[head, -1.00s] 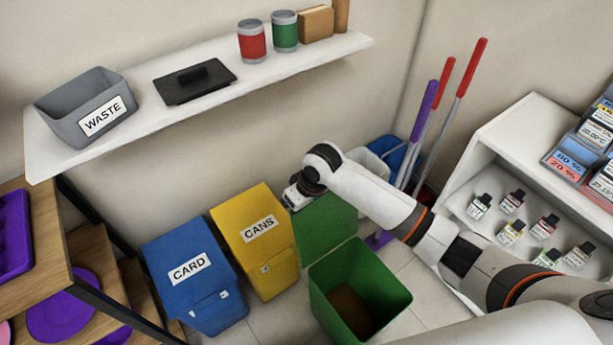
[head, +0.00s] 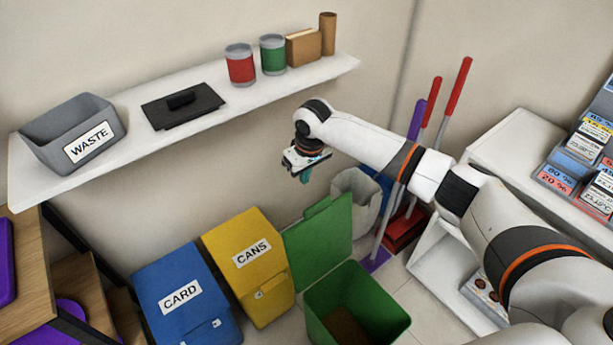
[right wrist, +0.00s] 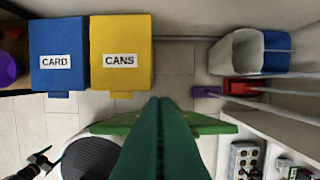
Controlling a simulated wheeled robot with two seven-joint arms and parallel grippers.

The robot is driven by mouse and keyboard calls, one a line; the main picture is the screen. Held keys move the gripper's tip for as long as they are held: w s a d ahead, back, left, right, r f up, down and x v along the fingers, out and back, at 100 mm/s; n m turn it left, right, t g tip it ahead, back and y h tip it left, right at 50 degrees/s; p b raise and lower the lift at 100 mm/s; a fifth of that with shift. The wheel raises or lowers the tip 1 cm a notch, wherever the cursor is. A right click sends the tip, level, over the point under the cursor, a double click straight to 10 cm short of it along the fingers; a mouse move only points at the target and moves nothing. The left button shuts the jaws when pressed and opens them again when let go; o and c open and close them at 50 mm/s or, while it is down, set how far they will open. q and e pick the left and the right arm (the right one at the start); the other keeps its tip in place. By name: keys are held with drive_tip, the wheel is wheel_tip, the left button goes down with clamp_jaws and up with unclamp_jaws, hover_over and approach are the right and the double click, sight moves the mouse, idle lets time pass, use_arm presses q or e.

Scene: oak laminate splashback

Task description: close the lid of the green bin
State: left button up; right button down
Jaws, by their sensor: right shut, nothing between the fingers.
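The green bin (head: 384,325) stands open on the floor at the bottom centre of the head view, with brown contents inside. Its green lid (head: 320,247) is raised at the back of the bin, on the wall side. In the right wrist view the lid's edge (right wrist: 211,123) shows partly behind my fingers. My right gripper (head: 304,176) is shut and empty, in the air above the lid and apart from it. Its teal fingers (right wrist: 158,130) fill the middle of the right wrist view. A dark part that looks like my left gripper (right wrist: 38,162) shows small at its lower left.
A yellow CANS bin (head: 252,275) and a blue CARD bin (head: 184,300) stand left of the green bin. A white wall shelf (head: 215,103) is at the upper left. A pale bin (head: 355,198), mops and a white shelf unit (head: 510,150) are on the right.

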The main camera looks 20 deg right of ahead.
wheel_tip(320, 180, down, 6)
drive_tip(key=s+d, duration=0.1)
drive_tip(key=s, duration=0.1)
drive_tip(key=shift+s+p, duration=0.35)
drive_tip(key=shift+p, duration=0.1)
drive_tip(key=shift+f, duration=0.1)
